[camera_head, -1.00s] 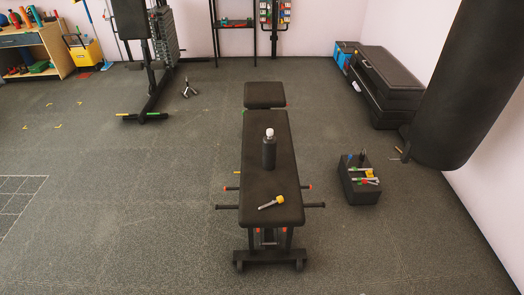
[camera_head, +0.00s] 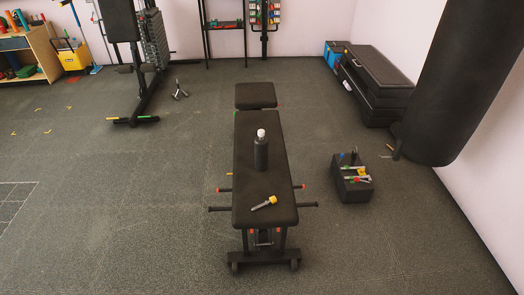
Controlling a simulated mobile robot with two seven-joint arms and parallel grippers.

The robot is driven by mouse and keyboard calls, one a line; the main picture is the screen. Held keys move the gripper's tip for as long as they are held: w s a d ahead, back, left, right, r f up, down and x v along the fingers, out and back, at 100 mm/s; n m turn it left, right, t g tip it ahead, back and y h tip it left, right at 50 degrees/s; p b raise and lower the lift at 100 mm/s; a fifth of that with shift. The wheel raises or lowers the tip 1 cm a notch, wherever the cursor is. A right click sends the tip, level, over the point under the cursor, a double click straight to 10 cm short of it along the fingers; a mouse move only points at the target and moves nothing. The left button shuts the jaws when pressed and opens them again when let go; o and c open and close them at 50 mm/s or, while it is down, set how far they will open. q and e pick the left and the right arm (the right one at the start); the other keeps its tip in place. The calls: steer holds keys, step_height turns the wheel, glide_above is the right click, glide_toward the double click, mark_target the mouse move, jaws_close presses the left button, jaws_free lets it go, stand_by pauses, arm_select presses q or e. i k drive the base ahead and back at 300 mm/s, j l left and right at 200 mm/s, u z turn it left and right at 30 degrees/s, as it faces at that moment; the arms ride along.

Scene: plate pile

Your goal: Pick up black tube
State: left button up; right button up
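A black cylinder with a white cap (camera_head: 261,152) stands upright on the padded black bench (camera_head: 258,183), in the middle of the view. It looks like a bottle or tube. A small grey tool with a yellow end (camera_head: 266,202) lies on the bench nearer to me. A large black cylinder (camera_head: 455,80), like a punching bag, is at the right. I cannot tell for sure which of these is the black tube. Neither of my grippers shows in the view.
A black box with small tools (camera_head: 351,186) stands on the floor right of the bench. Stacked black cases (camera_head: 376,85) are along the right wall. A weight machine (camera_head: 143,60) is at the back left. The floor left of the bench is mostly clear.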

mark_target(261, 147)
steer(key=i+j+u, duration=0.3)
steer(key=i+u, duration=0.3)
steer(key=i+j+u, duration=0.2)
steer(key=u, duration=0.25)
steer(key=i+j+u, duration=0.1)
steer(key=i+u, duration=0.4)
steer(key=i+j+u, duration=0.25)
steer(key=i, duration=0.75)
steer(key=i+z, duration=0.35)
steer(key=i+j+z, duration=0.1)
steer(key=i+z, duration=0.3)
steer(key=i, duration=0.15)
steer(key=i+z, duration=0.15)
steer(key=z, duration=0.25)
steer(key=i+z, duration=0.2)
steer(key=z, duration=0.2)
steer(key=i+j+z, duration=0.1)
steer(key=z, duration=0.3)
steer(key=i+z, duration=0.1)
steer(key=z, duration=0.3)
steer(key=i+z, duration=0.15)
steer(key=z, duration=0.3)
steer(key=i+j+z, duration=0.1)
steer(key=z, duration=0.3)
steer(key=i+z, duration=0.1)
steer(key=z, duration=0.3)
steer(key=i+z, duration=0.1)
steer(key=z, duration=0.3)
steer(key=i+z, duration=0.1)
steer(key=z, duration=0.35)
